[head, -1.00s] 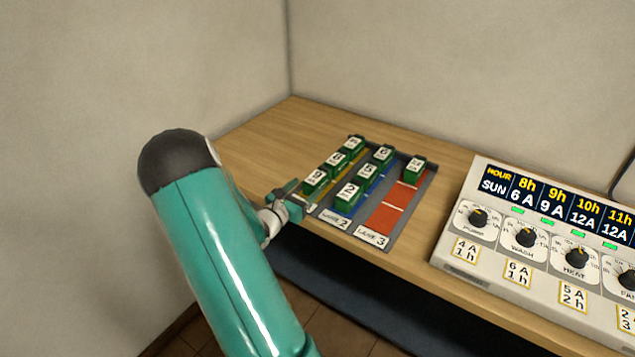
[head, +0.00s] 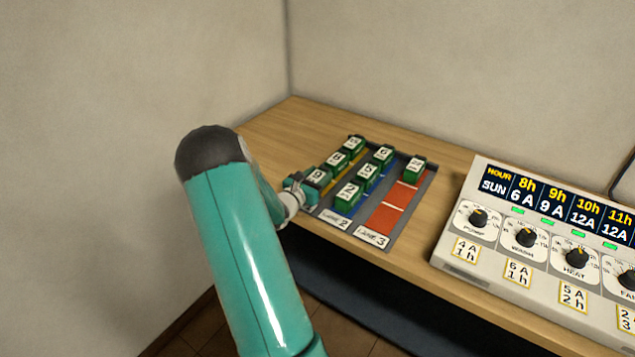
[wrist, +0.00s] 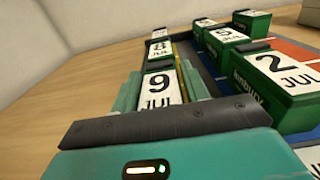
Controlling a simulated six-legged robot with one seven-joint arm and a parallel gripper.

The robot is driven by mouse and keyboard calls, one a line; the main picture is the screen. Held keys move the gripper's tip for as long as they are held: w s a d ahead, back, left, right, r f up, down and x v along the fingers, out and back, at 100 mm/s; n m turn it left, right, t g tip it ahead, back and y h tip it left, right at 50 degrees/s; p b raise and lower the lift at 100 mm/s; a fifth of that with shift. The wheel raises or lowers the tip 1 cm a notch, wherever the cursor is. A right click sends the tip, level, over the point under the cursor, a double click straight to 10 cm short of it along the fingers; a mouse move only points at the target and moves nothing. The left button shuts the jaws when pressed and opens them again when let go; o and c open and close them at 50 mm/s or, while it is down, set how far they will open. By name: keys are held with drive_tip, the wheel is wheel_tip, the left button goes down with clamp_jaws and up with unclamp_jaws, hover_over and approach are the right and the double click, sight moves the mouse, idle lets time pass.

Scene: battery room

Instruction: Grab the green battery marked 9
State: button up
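The green battery marked 9 (wrist: 160,92) has a white top label and sits at the near end of the left lane. It shows in the head view (head: 317,176), partly covered by my gripper. My gripper (wrist: 161,90) has one teal finger on each side of this battery. The fingers look spread around it, with little or no gap visible, and I cannot see firm contact. In the head view my gripper (head: 308,186) is at the near left corner of the battery tray (head: 408,221). The battery is still level in its lane.
A battery marked 8 (wrist: 160,48) stands behind in the same lane. The battery marked 2 (wrist: 285,70) is close on the right, in lane 2. A control panel (head: 500,218) with knobs stands at the right. Bare table (head: 290,125) lies behind and left.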

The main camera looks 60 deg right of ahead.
clamp_jaws()
drive_tip(key=shift+r, duration=0.15)
